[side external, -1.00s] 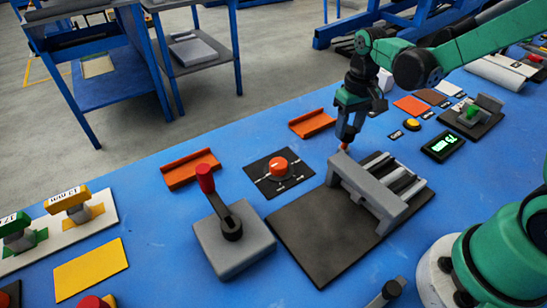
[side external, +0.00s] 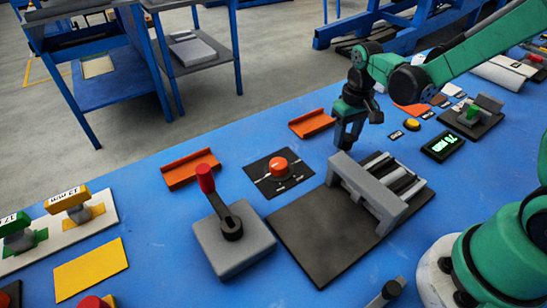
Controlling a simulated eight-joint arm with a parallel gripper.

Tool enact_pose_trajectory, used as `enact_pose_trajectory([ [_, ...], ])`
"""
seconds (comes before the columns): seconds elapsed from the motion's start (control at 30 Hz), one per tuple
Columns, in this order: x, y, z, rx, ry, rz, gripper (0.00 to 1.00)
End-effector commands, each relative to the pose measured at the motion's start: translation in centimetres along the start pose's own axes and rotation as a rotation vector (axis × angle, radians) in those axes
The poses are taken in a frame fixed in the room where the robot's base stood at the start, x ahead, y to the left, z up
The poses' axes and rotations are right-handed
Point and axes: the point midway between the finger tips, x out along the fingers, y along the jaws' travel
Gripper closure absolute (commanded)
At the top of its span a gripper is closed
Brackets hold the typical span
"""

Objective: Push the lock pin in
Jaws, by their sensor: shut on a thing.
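My gripper (side external: 347,144) points down at the far left end of the grey slotted fixture (side external: 366,190), which stands on a dark plate. Its fingers are closed around the lock pin's red-orange end, which they hide in this view. How deep the pin sits in the fixture cannot be seen. Several light grey bars (side external: 395,178) lie along the fixture's right side.
A grey box with a red-knobbed lever (side external: 205,178) stands to the left. An orange dial (side external: 278,166) on a black plate, orange channels (side external: 312,124) and a green-lit display (side external: 443,146) are nearby. Bare blue table lies between them.

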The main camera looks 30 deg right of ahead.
Motion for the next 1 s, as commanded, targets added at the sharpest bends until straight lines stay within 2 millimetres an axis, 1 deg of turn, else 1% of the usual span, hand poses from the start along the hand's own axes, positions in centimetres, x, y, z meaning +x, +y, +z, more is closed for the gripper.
enact_pose_trajectory([
  [0.07,0.1,0.0,0.0,0.000,0.001,0.000,1.00],
  [0.1,0.1,0.0,0.0,0.000,0.001,0.000,0.53],
  [0.2,0.1,0.0,0.0,0.000,0.001,0.000,0.27],
  [0.47,0.0,0.0,0.0,0.000,0.000,0.000,0.27],
  [0.57,-0.4,0.0,0.0,0.000,0.000,0.000,0.27],
  [0.67,-1.4,0.0,0.0,0.000,0.000,0.000,0.27],
  [0.8,-3.4,0.0,0.1,0.000,0.000,0.000,0.27],
  [1.0,-5.3,0.0,0.0,0.000,0.000,0.000,0.27],
])
